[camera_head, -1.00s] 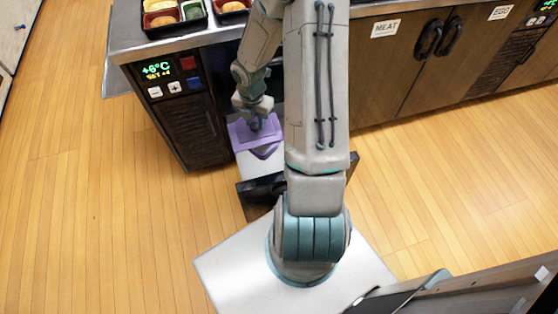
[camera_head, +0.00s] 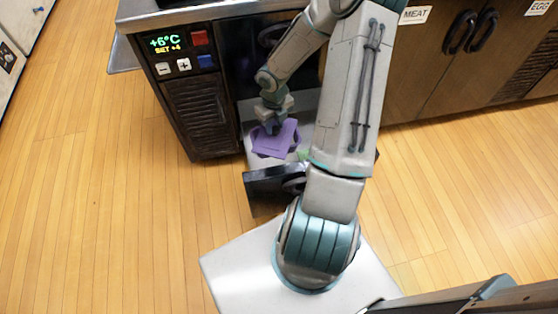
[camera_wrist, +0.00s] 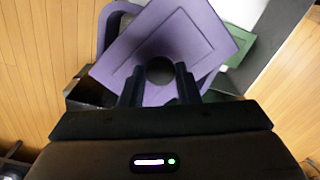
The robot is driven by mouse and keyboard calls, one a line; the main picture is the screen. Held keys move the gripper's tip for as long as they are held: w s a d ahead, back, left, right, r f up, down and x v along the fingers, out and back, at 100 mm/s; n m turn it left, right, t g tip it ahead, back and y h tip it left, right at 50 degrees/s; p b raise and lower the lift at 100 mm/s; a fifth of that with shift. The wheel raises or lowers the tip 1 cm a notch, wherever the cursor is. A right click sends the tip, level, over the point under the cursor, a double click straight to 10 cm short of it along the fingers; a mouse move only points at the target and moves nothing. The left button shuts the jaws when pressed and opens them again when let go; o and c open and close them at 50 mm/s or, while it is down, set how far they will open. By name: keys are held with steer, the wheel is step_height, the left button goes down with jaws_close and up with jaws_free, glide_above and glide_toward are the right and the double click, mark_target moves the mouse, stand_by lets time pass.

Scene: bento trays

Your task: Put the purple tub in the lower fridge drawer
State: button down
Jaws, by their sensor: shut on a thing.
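The purple tub (camera_head: 275,139) is in my gripper (camera_head: 273,126), over the open lower fridge drawer (camera_head: 262,185). In the wrist view the tub (camera_wrist: 190,45) shows its broad lidded face, turned askew to the drawer, with the two dark fingers (camera_wrist: 160,88) shut on its near part. The drawer is pulled out, with a black front and a pale interior. I cannot tell whether the tub touches the drawer floor or walls.
A green item (camera_wrist: 240,48) lies in the drawer beside the tub. The fridge control panel (camera_head: 182,52) reads +6°C on the cabinet at left. A counter with doors labelled MEAT (camera_head: 415,15) and EGG runs right. Wooden floor at left is clear.

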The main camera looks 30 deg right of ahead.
step_height(320, 180, down, 23)
steer(key=b, duration=1)
steer(key=shift+r, duration=0.15)
steer(key=c, duration=1.1)
jaws_free()
